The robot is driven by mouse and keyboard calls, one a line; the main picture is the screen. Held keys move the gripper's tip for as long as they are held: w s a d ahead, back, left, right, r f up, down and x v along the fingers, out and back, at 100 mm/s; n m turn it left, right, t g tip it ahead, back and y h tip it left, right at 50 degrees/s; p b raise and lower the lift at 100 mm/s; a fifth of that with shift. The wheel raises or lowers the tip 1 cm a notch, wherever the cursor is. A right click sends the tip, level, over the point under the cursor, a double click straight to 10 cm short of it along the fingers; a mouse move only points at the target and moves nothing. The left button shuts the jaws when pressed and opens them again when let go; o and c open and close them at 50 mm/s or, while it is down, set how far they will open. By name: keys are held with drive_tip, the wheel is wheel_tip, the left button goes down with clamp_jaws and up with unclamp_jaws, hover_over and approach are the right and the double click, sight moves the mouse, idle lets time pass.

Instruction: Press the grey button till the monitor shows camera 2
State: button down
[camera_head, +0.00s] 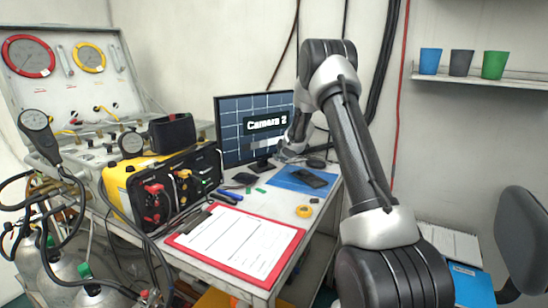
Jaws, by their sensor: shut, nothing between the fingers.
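The monitor (238,135) stands at the back of the desk, and its screen reads "Camera 2" over a grid of tiles. My arm reaches over the desk from the right and comes down at the monitor's right edge. My gripper (287,152) is at its end, small and partly hidden, low beside the screen. It is shut and holds nothing. I cannot make out the grey button; the area by the gripper is partly covered by my arm, and I cannot tell if they touch.
A yellow and black air panel box (165,185) stands left of the monitor. A red clipboard (238,240) lies at the desk front, with a yellow tape roll (303,211) nearby. A blue mat (290,177) holds a dark device. A chair (522,235) stands at right.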

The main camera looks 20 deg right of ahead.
drive_tip(key=shift+s, duration=0.35)
drive_tip(key=shift+s+d, duration=0.25)
drive_tip(key=shift+s, duration=1)
drive_tip(key=shift+s+d, duration=0.25)
drive_tip(key=shift+s, duration=0.95)
drive_tip(key=s+a+r+m+g+h, duration=0.1)
drive_tip(key=s+a+r+m, duration=0.25)
drive_tip(key=s+r, duration=0.7)
drive_tip(key=s+a+r+m+g+h, duration=0.15)
drive_tip(key=s+r+m, duration=0.25)
drive_tip(key=s+r, duration=0.65)
drive_tip(key=s+a+m+y, duration=0.1)
drive_tip(key=s+a, duration=0.2)
drive_tip(key=s, duration=0.7)
drive_tip(key=s+a+f+m+g, duration=0.1)
drive_tip(key=s+a+m, duration=0.1)
drive_tip(key=s, duration=0.7)
drive_tip(key=s+a+m+g+y, duration=0.1)
drive_tip(key=s+a, duration=0.4)
drive_tip(key=s, duration=0.5)
drive_tip(key=shift+s+f+y, duration=0.3)
drive_tip(key=shift+f+y, duration=0.05)
drive_tip(key=shift+f, duration=0.05)
